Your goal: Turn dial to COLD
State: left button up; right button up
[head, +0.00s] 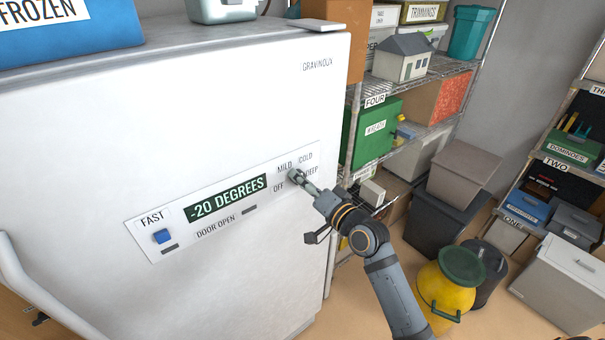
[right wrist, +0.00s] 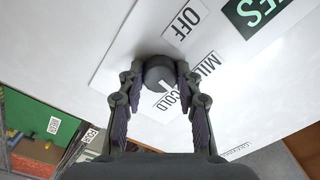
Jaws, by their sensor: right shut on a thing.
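The dial (right wrist: 160,72) is a dark grey round knob on the white control panel (head: 181,236) of the freezer. In the right wrist view a white mark on the dial faces roughly toward the COLD label (right wrist: 179,98); exact alignment is hard to tell. My right gripper (head: 298,177) is shut on the dial, with a finger on each side of it in the right wrist view (right wrist: 161,76). In the head view the gripper largely hides the dial. MILD, COLD, OFF and DEEP labels surround it. My left gripper is not in view.
The freezer (head: 230,90) has a display (head: 228,198) reading -20 DEGREES, a blue FAST button (head: 163,236) and a door handle (head: 35,290) at left. A wire shelf (head: 425,68) stands close on the right. A yellow container (head: 444,295) and bins stand on the floor beyond my arm.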

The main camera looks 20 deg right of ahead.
jog(key=shift+m+p, duration=1.55)
jog(key=shift+m, duration=0.95)
jog(key=o, duration=1.1)
jog(key=shift+o, duration=0.2)
